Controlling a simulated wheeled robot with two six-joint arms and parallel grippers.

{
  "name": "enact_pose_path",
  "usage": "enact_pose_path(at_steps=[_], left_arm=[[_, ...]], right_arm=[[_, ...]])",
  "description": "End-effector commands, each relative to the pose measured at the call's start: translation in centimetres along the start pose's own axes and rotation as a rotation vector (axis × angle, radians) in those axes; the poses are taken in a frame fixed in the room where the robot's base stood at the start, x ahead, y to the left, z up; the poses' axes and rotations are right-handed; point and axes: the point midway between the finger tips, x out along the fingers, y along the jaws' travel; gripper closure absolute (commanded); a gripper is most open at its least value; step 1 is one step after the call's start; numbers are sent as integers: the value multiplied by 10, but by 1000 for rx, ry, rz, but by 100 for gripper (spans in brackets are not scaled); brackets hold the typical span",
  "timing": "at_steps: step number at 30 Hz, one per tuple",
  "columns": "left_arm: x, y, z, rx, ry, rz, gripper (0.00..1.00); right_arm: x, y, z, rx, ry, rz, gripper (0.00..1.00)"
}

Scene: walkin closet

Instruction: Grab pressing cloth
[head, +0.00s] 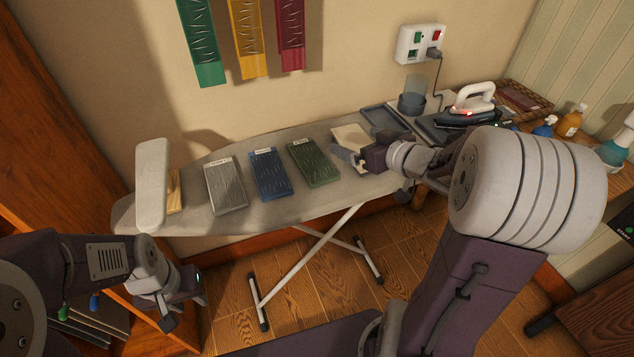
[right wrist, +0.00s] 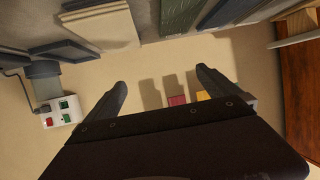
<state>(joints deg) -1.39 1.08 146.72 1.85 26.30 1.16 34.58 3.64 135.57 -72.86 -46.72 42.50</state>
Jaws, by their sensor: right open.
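A cream folded cloth (head: 350,136), which looks like the pressing cloth, lies on the grey ironing board (head: 235,223) near its right part. It also shows at the upper left of the right wrist view (right wrist: 102,28). My right gripper (head: 348,158) is at the cloth's near right side and covers part of it in the head view. In the right wrist view its fingers (right wrist: 162,80) are apart with nothing between them, and the cloth is outside them. My left gripper (head: 183,314) is low at the left, away from the board, with fingers apart and empty.
Green (head: 313,163), blue (head: 270,174) and grey (head: 226,186) slabs lie left of the cloth. An iron (head: 470,105) stands at the right, its cord running to a wall outlet (head: 420,44). Coloured strips (head: 247,38) hang on the wall. Spray bottles stand at far right.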

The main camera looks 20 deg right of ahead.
Motion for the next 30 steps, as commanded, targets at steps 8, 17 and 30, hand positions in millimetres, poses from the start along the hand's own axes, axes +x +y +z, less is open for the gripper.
enact_pose_path(at_steps=[8,17,30], left_arm=[[60,-1,6,1,1,0,64],[72,-1,7,0,1,0,64],[97,-2,10,0,1,0,64]], right_arm=[[-7,60,70,60,-3,149,0],[14,66,73,62,-5,153,0],[64,73,78,62,-4,153,0]])
